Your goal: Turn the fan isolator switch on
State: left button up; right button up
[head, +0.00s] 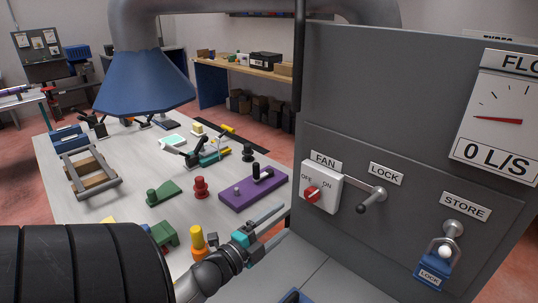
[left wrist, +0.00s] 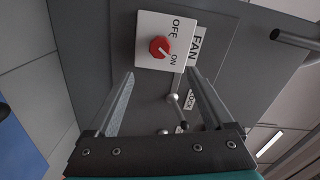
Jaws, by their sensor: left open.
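The fan isolator switch is a white box (head: 322,186) with a red rotary knob (head: 312,194), under a FAN label on the grey cabinet. OFF and ON are printed on its face. In the left wrist view the red knob (left wrist: 160,47) shows a pale mark that seems to slant towards ON, but this is too small to be sure. My left gripper (head: 287,219) is open and empty, left of and a little below the switch, apart from it. In the left wrist view its fingers (left wrist: 160,80) are spread, with the knob beyond their tips. My right gripper is not in view.
A lever with a dark grip (head: 369,202) sticks out right of the switch, near the LOCK label. A blue padlock (head: 433,270) hangs under STORE. The flow gauge (head: 497,118) reads 0 L/S. The bench (head: 120,190) at left holds several fixtures under a blue hood (head: 146,82).

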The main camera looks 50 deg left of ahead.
pick_arm(q)
jog(key=shift+s+d, duration=0.15)
jog(key=shift+s, duration=1.3)
